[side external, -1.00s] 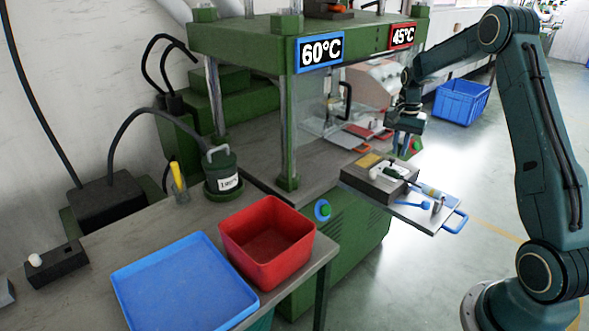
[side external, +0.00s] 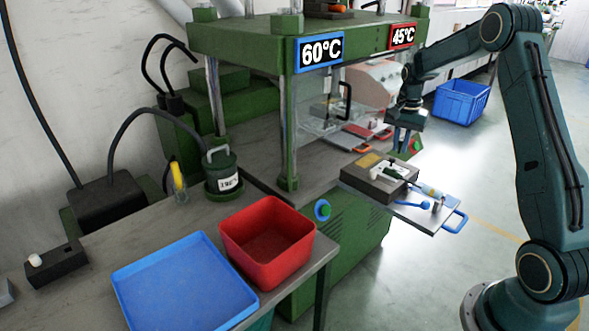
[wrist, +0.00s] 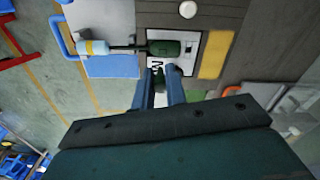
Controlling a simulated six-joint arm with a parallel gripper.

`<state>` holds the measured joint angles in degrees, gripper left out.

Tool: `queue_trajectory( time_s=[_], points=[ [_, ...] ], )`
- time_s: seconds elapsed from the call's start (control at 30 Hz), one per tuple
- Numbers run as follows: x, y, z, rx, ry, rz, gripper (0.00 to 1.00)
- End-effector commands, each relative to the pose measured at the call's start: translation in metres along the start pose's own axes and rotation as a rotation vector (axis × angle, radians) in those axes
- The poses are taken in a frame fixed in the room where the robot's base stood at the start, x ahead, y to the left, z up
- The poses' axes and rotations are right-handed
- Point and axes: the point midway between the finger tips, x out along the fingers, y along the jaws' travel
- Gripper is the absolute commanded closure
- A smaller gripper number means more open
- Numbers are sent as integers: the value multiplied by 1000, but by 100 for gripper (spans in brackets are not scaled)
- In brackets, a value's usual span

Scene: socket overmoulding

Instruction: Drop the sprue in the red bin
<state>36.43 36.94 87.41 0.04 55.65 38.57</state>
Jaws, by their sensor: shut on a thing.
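My gripper (side external: 401,140) is at the right of the press, above and behind the grey mould block (side external: 372,186). The red bin (side external: 286,267) stands empty at the table's front right corner, well to the left of my gripper. A dark green moulded part (wrist: 166,47) with a cable lies in the mould block.
A blue tray (side external: 185,285) lies left of the red bin. The green press has a post (side external: 289,130) between my gripper and the table. A blue-handled plate (side external: 432,214) juts out at the mould. A blue crate (side external: 461,101) stands on the floor behind.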

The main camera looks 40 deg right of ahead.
Motion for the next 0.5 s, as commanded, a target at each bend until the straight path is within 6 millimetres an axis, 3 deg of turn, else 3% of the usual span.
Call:
queue_trajectory(
  time_s=[0.27,0.5],
  points=[
    [0,-8,7,-3,0,0,100],
    [-1,-40,38,-6,0,0,100]
  ],
)
